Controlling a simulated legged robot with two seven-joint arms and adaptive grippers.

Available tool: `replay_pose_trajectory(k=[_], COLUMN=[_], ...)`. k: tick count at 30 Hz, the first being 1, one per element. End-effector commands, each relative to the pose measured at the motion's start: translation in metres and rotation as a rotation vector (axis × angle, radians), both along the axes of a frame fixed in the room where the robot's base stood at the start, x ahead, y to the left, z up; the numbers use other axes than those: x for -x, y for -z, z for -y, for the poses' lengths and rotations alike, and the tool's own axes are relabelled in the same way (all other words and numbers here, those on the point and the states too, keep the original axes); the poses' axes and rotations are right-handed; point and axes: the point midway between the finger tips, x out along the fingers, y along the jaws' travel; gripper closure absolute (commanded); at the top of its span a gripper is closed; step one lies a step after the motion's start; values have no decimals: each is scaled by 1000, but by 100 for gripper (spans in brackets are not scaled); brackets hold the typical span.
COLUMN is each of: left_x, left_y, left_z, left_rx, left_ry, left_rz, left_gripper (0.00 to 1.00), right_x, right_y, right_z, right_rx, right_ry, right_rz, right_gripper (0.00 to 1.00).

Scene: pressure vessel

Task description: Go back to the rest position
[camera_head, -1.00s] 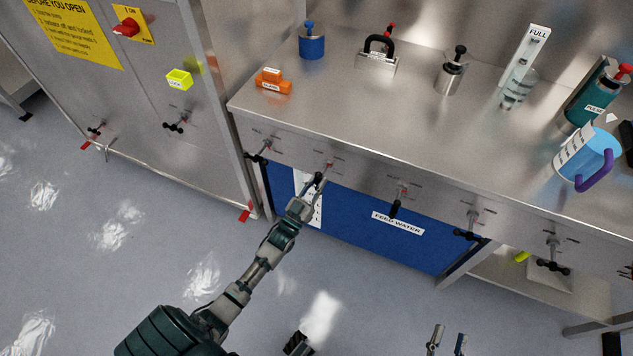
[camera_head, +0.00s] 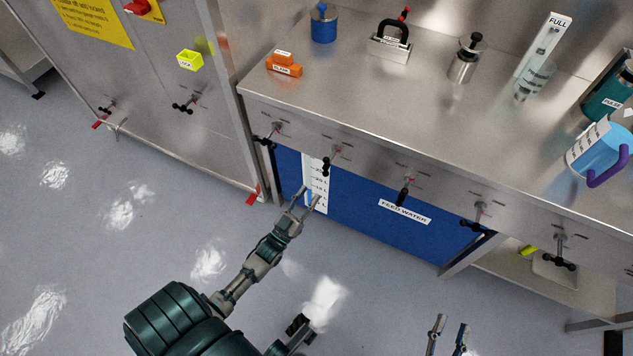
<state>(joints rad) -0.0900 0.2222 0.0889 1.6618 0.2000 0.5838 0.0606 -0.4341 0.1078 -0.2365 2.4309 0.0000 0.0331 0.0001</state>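My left gripper (camera_head: 306,200) is open and empty. It is in front of the blue feed water panel (camera_head: 355,215), below and apart from a black valve handle (camera_head: 327,165) on the bench front. My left arm comes up from the lower left. My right gripper (camera_head: 448,328) shows only its two fingers at the bottom edge, spread apart with nothing between them, over the floor.
The steel bench (camera_head: 400,90) holds an orange block (camera_head: 284,68), a blue cylinder (camera_head: 323,24), a steel weight (camera_head: 465,62) and a blue jug (camera_head: 597,150). Several valve handles stick out of its front. A steel cabinet (camera_head: 140,90) stands left. The grey floor (camera_head: 120,260) is clear.

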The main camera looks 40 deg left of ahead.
Motion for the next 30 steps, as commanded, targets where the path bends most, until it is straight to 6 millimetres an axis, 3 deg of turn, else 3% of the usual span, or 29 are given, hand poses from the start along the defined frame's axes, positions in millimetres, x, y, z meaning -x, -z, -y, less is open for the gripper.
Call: replay_pose_trajectory(k=[6, 22, 26, 30], left_x=[12, 12, 18, 34], left_y=[5, 5, -4, -28], left_z=[1, 3, 33, 92], left_rx=[1, 1, 2, 3], left_ry=[0, 3, 48, 135], left_rz=[0, -2, -22, -65], left_gripper=[61, 61, 61, 61], right_x=[0, -1, 0, 0], right_y=[0, 1, 0, 0], right_z=[0, 0, 0, 0], right_rx=[0, 0, 1, 0], right_ry=[0, 0, 0, 0], right_rz=[0, -1, 0, 0], right_gripper=[60, 60, 60, 60])
